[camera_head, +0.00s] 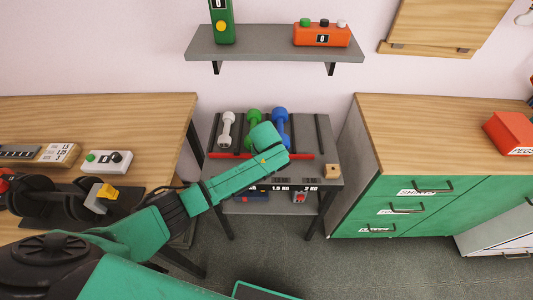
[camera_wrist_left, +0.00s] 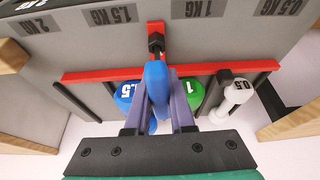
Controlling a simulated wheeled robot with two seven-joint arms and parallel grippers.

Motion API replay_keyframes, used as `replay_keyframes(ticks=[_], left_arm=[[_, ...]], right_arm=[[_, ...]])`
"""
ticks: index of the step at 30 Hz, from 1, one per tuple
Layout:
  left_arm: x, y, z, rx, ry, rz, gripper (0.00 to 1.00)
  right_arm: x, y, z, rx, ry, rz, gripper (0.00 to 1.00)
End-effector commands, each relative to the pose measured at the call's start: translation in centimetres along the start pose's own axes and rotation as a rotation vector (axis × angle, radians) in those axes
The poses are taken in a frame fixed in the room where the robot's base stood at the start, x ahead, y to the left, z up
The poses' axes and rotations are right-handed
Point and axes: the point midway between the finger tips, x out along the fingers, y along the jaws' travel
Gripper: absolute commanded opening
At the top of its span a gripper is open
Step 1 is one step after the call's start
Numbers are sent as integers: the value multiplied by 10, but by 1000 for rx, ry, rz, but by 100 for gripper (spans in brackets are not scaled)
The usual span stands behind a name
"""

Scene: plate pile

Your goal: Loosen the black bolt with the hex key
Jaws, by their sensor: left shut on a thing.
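My left gripper (camera_wrist_left: 157,82) is shut on a blue elongated piece (camera_wrist_left: 156,100), which looks like the hex key's handle. The tool's shaft and tip cannot be made out. Just beyond the blue piece, in line with it, is a black bolt-like head (camera_wrist_left: 156,43) on a short red bar (camera_wrist_left: 155,27). I cannot tell whether the tool is seated in it. In the head view my left arm reaches over the dumbbell rack (camera_head: 318,155), and its wrist (camera_head: 268,147) hides the fingers and the bolt. My right gripper is not in view.
White (camera_head: 227,128), green (camera_head: 253,117) and blue (camera_head: 280,124) dumbbells stand close around the left gripper, behind a red rail (camera_wrist_left: 90,74). A small wooden block (camera_head: 332,171) sits at the rack's right. A workbench (camera_head: 150,115) and a green drawer cabinet (camera_head: 385,205) flank the rack.

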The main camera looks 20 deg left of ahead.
Motion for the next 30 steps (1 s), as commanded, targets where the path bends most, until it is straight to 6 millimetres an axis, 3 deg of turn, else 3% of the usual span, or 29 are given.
replay_keyframes(ticks=[4,10,11,12,13,14,24,30], left_arm=[[3,-2,2,-282,-8,-120,0],[2,-4,0,-308,-3,-130,0],[2,-4,0,-308,-3,-129,25],[2,-4,0,-307,-3,-129,41],[2,-4,-1,-307,-3,-129,52],[2,-4,-1,-307,-2,-128,57],[-1,-3,-2,-305,-1,-124,57],[-27,1,-2,-305,0,-122,57]], right_arm=[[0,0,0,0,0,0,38],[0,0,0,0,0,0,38],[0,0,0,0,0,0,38],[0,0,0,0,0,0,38],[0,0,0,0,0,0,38],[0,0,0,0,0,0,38],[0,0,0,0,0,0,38],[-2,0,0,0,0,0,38]])
